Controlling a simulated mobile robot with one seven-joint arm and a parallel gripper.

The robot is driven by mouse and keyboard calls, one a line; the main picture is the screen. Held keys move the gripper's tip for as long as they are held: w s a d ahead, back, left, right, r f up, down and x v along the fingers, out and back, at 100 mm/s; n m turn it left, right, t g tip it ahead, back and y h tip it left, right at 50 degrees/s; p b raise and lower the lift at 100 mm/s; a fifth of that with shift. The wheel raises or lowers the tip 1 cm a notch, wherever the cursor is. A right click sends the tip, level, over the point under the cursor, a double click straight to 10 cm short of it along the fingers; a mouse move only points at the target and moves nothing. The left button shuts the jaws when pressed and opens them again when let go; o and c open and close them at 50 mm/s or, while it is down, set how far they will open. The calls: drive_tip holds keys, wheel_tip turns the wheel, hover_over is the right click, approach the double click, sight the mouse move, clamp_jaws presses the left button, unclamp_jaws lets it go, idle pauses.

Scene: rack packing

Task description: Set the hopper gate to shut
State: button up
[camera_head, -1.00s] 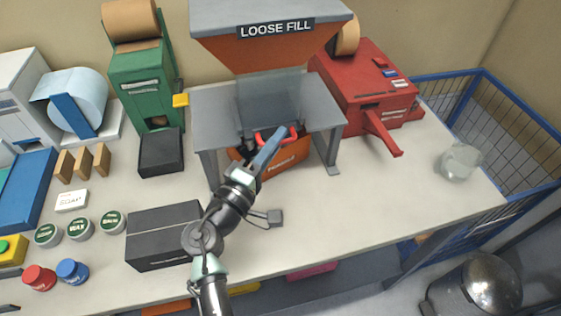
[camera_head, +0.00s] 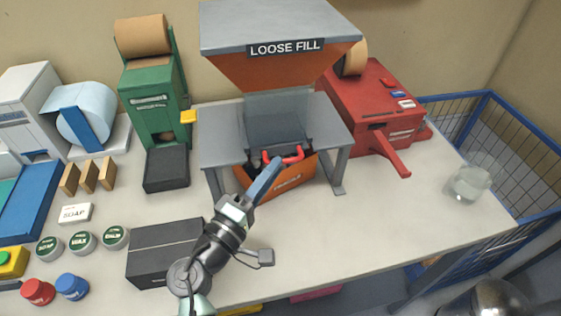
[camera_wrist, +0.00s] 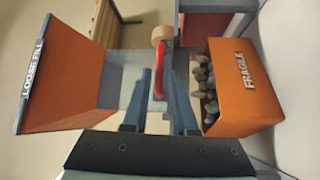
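The hopper (camera_head: 285,70) labelled LOOSE FILL stands on a grey stand, its orange funnel above a grey chute. A red gate handle (camera_head: 294,157) juts out below the chute, above an orange FRAGILE box (camera_head: 285,184). My gripper (camera_head: 277,164) reaches up to the handle from the front. In the wrist view the red handle (camera_wrist: 158,72) shows between the two blue fingers of my gripper (camera_wrist: 157,78), with gaps at its sides. The fingers look open. The FRAGILE box (camera_wrist: 238,85) is on the right there, with grey pieces in it. The gate plate itself is not clear.
The grey stand legs (camera_head: 338,168) flank the box. A red machine (camera_head: 375,105) with a lever is at right, a green dispenser (camera_head: 155,105) at left. A dark box (camera_head: 165,250) lies left of my arm. The table's front right is clear.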

drive_tip(key=r+b+v, duration=0.1)
drive_tip(key=v, duration=0.8)
drive_tip(key=shift+s+f, duration=0.15)
drive_tip(key=shift+f, duration=0.3)
